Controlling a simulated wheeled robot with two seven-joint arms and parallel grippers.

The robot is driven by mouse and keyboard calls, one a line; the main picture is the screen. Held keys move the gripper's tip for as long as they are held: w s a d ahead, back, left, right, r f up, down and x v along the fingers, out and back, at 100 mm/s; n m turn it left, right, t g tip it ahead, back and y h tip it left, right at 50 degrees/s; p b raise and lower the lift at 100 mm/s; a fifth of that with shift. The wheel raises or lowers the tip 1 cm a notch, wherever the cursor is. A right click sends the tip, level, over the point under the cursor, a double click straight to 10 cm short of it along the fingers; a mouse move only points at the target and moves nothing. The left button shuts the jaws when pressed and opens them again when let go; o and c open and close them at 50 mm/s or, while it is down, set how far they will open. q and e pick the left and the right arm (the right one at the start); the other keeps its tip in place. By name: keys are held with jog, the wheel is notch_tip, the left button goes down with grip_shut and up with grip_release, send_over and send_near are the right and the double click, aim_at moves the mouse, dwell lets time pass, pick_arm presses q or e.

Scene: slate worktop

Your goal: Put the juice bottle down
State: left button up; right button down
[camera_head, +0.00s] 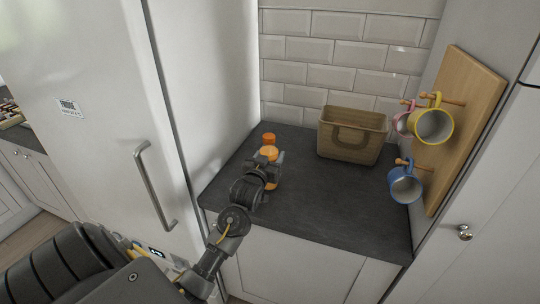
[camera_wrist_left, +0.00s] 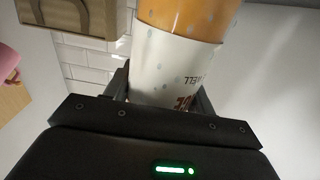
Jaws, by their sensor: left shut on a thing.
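The juice bottle is orange, with an orange cap; its top (camera_head: 268,139) shows in the head view above my left gripper (camera_head: 266,166). It is over the left part of the slate worktop (camera_head: 315,200). In the left wrist view the bottle (camera_wrist_left: 178,70) has a white label with dark lettering and sits between the two fingers of my left gripper (camera_wrist_left: 165,88), which is shut on it. My right gripper is in neither view.
A brown basket (camera_head: 351,137) stands at the back right of the worktop. A wooden rack (camera_head: 470,110) on the right wall holds a yellow mug (camera_head: 433,125), a blue mug (camera_head: 405,184) and a pink mug (camera_head: 401,123). The worktop's front middle is clear. A tall white fridge (camera_head: 95,60) stands left.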

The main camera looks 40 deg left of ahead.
pick_arm(q)
jog(key=o, duration=1.1)
jog(key=shift+f, duration=0.15)
jog(key=o, duration=0.4)
jog(key=shift+s, duration=0.1)
jog(key=shift+b+v, duration=1.15)
jog(key=shift+v, duration=4.8)
jog(key=shift+d, duration=0.1)
